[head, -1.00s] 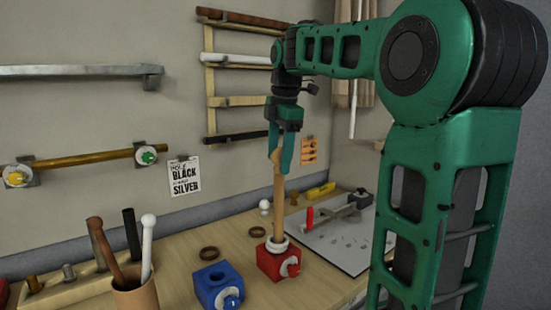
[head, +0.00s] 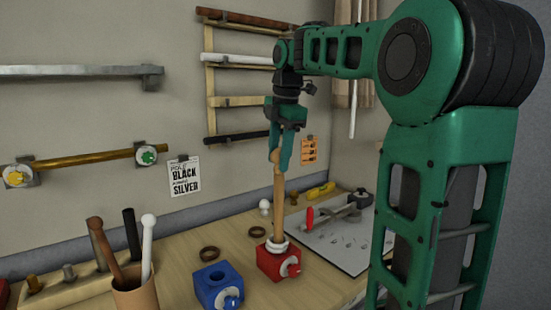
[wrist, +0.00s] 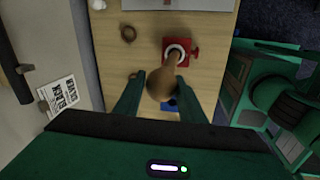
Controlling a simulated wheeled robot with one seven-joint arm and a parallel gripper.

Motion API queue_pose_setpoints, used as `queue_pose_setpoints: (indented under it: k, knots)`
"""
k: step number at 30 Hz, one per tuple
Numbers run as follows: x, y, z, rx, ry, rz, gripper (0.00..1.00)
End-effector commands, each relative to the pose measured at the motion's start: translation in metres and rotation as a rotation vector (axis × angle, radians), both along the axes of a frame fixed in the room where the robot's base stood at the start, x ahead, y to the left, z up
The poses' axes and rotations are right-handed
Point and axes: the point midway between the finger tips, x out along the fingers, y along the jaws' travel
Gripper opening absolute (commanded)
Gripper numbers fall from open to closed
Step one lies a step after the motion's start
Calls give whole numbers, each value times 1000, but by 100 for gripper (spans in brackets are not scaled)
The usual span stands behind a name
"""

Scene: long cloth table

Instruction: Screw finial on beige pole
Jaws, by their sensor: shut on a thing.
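The beige pole (head: 279,205) stands upright in the red clamp block (head: 278,264), with a pale ring around its foot. A rounded tan finial (head: 275,157) sits at the pole's top end; I cannot tell how tightly it is seated. My gripper (head: 280,150) points down from above and is shut on the finial. In the wrist view the finial (wrist: 160,86) is between the two green fingers and covers most of the pole. The red block (wrist: 178,52) shows beyond it.
A blue clamp block (head: 218,287) stands left of the red one. A cup (head: 137,292) holding several poles and a wooden rack are further left. Dark rings (head: 209,253) lie behind. A grey board (head: 325,240) with tools lies to the right.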

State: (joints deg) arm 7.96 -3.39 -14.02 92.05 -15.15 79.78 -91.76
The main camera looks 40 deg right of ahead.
Motion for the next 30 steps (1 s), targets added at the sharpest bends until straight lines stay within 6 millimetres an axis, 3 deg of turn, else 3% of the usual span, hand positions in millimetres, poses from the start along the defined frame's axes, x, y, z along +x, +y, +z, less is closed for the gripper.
queue_pose_setpoints:
  k: [30]
  knots:
    - [1,1,0,-1,0,-734,17]
